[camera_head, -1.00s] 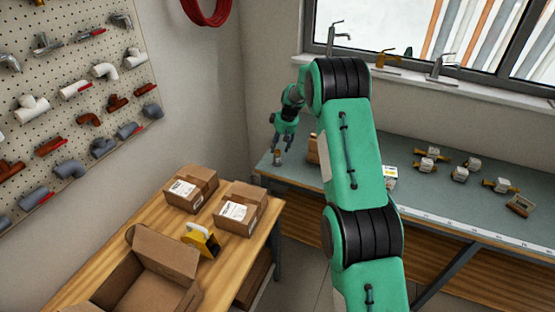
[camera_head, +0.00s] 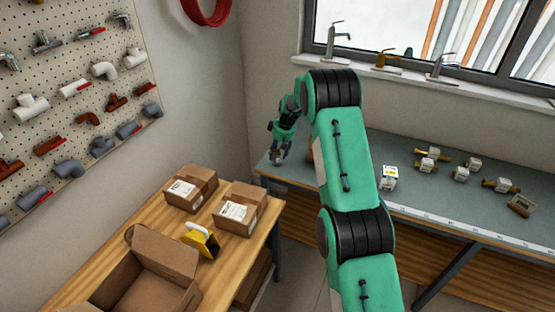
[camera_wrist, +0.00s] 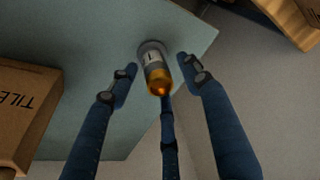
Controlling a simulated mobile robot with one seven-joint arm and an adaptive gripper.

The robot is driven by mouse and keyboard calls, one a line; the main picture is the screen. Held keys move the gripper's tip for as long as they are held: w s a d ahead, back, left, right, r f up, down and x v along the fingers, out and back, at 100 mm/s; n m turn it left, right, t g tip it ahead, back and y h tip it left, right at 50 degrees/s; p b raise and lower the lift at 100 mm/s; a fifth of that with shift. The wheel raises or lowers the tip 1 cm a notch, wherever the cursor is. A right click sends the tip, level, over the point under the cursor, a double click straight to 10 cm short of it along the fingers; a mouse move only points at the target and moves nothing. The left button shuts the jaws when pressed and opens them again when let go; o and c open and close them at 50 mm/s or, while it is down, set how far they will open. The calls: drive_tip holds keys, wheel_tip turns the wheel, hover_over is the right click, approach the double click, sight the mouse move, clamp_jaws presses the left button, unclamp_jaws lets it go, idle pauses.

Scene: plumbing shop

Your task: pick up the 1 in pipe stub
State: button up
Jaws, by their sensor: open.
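The pipe stub (camera_wrist: 153,68) stands on the blue-grey bench top (camera_wrist: 95,45) near its corner in the wrist view. It has a grey body with a pale label and a shiny copper-coloured end towards the camera. My gripper (camera_wrist: 155,75) is open, with its blue fingers spread on either side of the stub. A gap shows between each side finger and the stub; a third finger part lies below it in the picture. In the head view my gripper (camera_head: 279,158) is low over the bench's far left corner, and the stub is mostly hidden there.
A cardboard box marked "TILE" (camera_wrist: 25,115) stands left of the fingers in the wrist view. Valves with white tags (camera_head: 460,174) and a small white box (camera_head: 389,177) lie further right on the bench. A wooden table with cartons (camera_head: 240,208) stands at the left.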

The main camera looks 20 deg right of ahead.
clamp_jaws()
drive_tip(key=shift+r, duration=0.2)
idle(0.4)
drive_tip(key=shift+r, duration=1.4)
drive_tip(key=shift+r+p, duration=0.3)
drive_tip(key=shift+r, duration=0.05)
drive_tip(key=s+a+r, duration=0.1)
drive_tip(key=s+a, duration=0.2)
drive_tip(key=s, duration=1.2)
drive_tip(key=shift+s, duration=0.35)
drive_tip(key=shift+r, duration=0.1)
